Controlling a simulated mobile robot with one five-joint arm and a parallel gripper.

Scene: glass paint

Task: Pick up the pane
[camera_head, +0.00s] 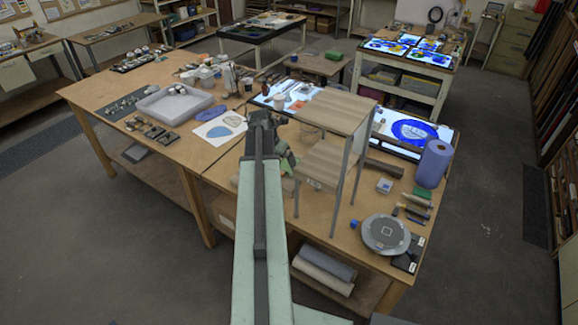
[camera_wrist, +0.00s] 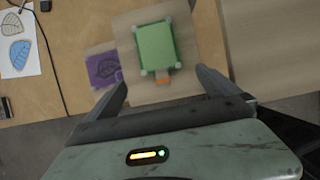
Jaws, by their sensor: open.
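A green rectangular pane (camera_wrist: 157,46) lies on a square wooden board (camera_wrist: 126,45) in the wrist view, with pale pads at its corners and an orange tab at its near edge. My gripper (camera_wrist: 162,74) is open, its two fingers apart on either side of the pane's near end. The pane shows between and beyond the fingertips, and nothing is held. I cannot tell the height between fingers and pane. In the head view my gripper (camera_head: 264,117) is over the middle of the workbench, and my arm hides most of what lies under it.
A purple square piece (camera_wrist: 103,67) lies left of the board. A paper with leaf shapes (camera_wrist: 17,45) is farther left. A two-level wooden shelf stand (camera_head: 338,109) with metal legs rises close right of my arm. A blue roll (camera_head: 433,163) and a round turntable (camera_head: 386,233) stand beyond.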

